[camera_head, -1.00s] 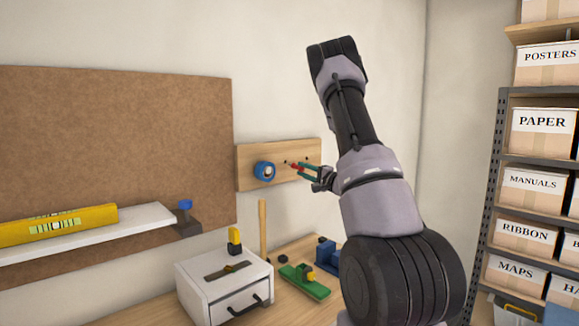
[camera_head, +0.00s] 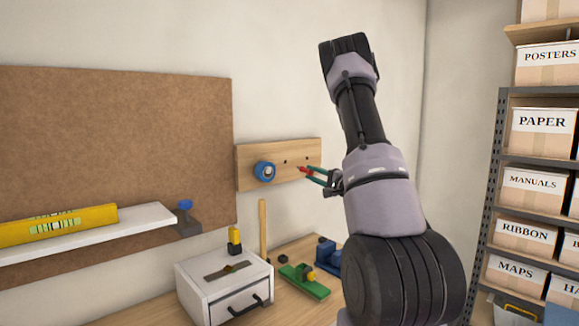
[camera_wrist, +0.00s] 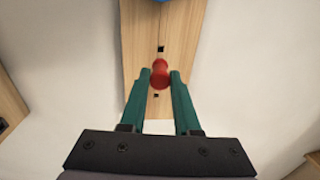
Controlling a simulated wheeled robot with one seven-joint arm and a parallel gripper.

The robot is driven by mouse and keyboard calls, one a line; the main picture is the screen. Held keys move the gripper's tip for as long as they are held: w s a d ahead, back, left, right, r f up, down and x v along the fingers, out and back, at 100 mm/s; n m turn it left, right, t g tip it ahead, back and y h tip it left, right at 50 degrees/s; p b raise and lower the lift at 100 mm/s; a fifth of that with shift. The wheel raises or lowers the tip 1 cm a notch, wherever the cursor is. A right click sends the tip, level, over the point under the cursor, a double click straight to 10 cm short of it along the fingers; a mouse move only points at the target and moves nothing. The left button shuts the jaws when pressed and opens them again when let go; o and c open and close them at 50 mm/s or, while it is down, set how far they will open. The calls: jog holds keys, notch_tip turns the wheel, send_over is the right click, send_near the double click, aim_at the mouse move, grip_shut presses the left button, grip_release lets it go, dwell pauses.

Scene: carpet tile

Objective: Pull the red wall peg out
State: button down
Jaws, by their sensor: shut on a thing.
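The red wall peg (camera_head: 303,170) is between the green fingers of my gripper (camera_head: 309,172), which is shut on it. In the wrist view the red peg (camera_wrist: 160,75) sits between the two fingertips (camera_wrist: 160,79), its round end towards the camera. The wooden wall board (camera_head: 246,160) is behind it, and two dark holes show bare in the board, also in the wrist view (camera_wrist: 139,35). The peg appears to be in front of the board, clear of the holes; its far end is hidden.
A blue tape roll (camera_head: 264,171) hangs on the board's left part. Below stand a white drawer box (camera_head: 196,282), a wooden handle (camera_head: 262,228) and green and blue tools (camera_head: 305,281). A shelf with a yellow level (camera_head: 58,224) is left, boxes (camera_head: 541,131) right.

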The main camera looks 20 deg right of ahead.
jog(key=v, duration=0.6)
jog(key=shift+s, duration=0.1)
dwell(0.5)
